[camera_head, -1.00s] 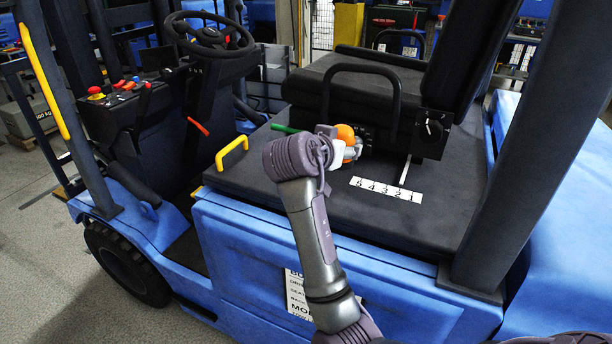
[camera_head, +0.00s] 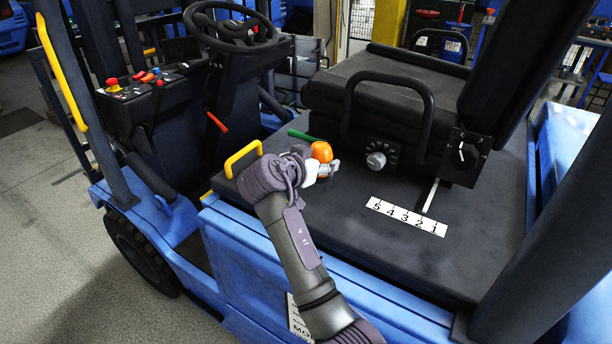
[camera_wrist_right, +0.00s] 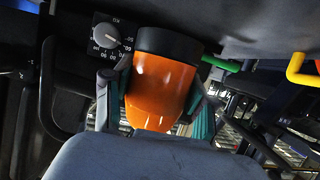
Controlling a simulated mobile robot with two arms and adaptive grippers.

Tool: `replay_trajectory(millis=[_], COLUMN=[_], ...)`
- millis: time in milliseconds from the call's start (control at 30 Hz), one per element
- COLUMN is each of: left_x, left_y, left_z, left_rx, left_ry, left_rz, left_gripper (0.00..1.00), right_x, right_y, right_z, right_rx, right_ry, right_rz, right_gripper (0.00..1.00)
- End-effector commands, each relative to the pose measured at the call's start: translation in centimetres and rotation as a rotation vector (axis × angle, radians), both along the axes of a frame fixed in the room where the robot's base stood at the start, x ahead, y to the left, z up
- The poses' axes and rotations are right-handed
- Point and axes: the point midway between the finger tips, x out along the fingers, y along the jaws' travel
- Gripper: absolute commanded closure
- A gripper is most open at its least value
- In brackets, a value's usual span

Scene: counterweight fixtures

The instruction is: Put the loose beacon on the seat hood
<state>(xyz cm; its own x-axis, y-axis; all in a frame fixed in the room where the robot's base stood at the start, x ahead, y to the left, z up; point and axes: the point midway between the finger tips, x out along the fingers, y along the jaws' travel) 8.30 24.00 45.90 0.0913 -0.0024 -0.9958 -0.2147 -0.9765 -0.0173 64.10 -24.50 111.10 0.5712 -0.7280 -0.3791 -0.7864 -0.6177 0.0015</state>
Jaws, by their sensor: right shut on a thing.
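The beacon, with an orange dome (camera_head: 321,151) and a black base, is in my right gripper (camera_head: 322,168). In the right wrist view, the orange dome (camera_wrist_right: 161,92) sits between the two fingers, its black base (camera_wrist_right: 169,45) towards the dark hood surface. I cannot tell whether the base touches it. The seat hood (camera_head: 375,245) is the dark flat deck in front of and under the black seat (camera_head: 385,95). My right gripper is low over the hood's left part, near the yellow handle. My left gripper is not in view.
A yellow handle (camera_head: 243,157) and a green lever (camera_head: 304,136) are close to the gripper. A grey dial (camera_head: 376,160) is on the seat base. A white number strip (camera_head: 406,216) lies on the hood. The hood's middle is clear.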

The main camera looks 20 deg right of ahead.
Motion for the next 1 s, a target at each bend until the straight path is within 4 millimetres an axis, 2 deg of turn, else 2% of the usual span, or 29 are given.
replay_trajectory(millis=[100,267,367,633,1000], left_x=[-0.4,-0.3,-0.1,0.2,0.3], left_y=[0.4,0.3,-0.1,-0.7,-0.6], left_z=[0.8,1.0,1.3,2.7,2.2], left_rx=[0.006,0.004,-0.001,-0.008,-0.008], left_ry=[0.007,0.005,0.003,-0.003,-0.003], left_rz=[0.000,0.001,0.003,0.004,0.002], left_gripper=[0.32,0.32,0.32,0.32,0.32], right_x=[1.6,2.5,2.7,2.6,2.6], right_y=[1.6,2.7,2.9,2.9,2.9], right_z=[-1.0,-2.1,-2.6,-6.0,-6.7], right_rx=[-0.003,0.000,-0.001,-0.002,0.000], right_ry=[0.002,-0.001,0.000,0.001,-0.002], right_rz=[0.000,0.000,-0.001,-0.001,-0.001], right_gripper=[0.84,0.84,0.84,0.84,0.84])
